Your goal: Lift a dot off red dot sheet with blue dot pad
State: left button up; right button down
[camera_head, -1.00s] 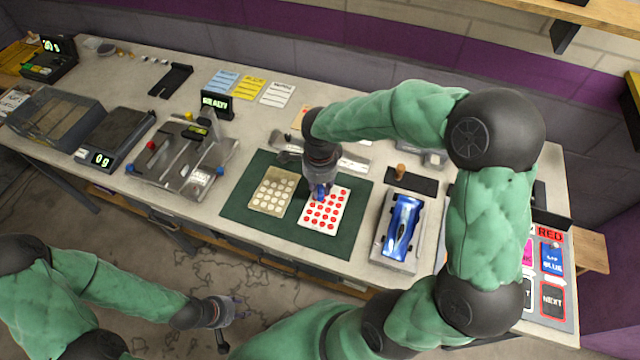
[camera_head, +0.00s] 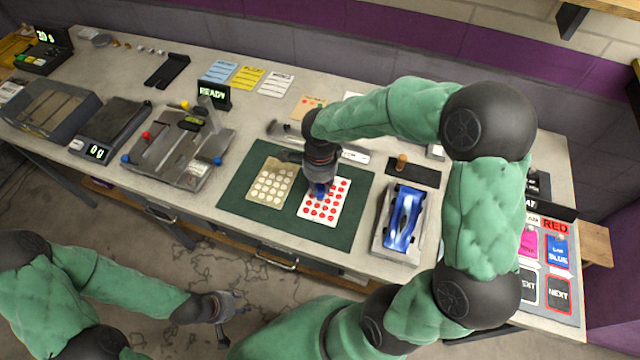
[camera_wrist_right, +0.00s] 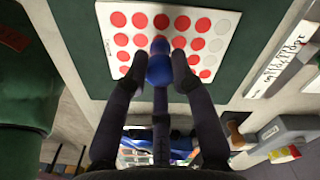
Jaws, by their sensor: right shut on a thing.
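The red dot sheet (camera_head: 313,213), white with rows of red dots, lies on the green mat (camera_head: 240,207). In the right wrist view the sheet (camera_wrist_right: 103,8) shows several pale, empty-looking spots at its right side. My right gripper (camera_head: 319,188) is over the sheet, shut on the blue dot pad (camera_wrist_right: 159,69), a small blue knob between its fingers. The pad's lower end is over the dots; I cannot tell whether it touches them. My left gripper (camera_head: 236,308) hangs in front of the table, its fingers apart and empty.
A beige card with pale dots (camera_head: 272,184) lies left of the sheet. A blue car on a grey stand (camera_head: 404,220) is to the right. A dark tray with a wooden-knobbed stamp (camera_head: 412,172) is behind it. A metal fixture (camera_head: 178,150) stands left of the mat.

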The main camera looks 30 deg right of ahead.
jog(key=shift+f+b, duration=0.6)
jog(key=shift+b, duration=0.1)
dwell(2.0)
jog(key=shift+r, duration=0.1)
jog(key=shift+r+p, duration=2.3)
jog(key=shift+r, duration=1.2)
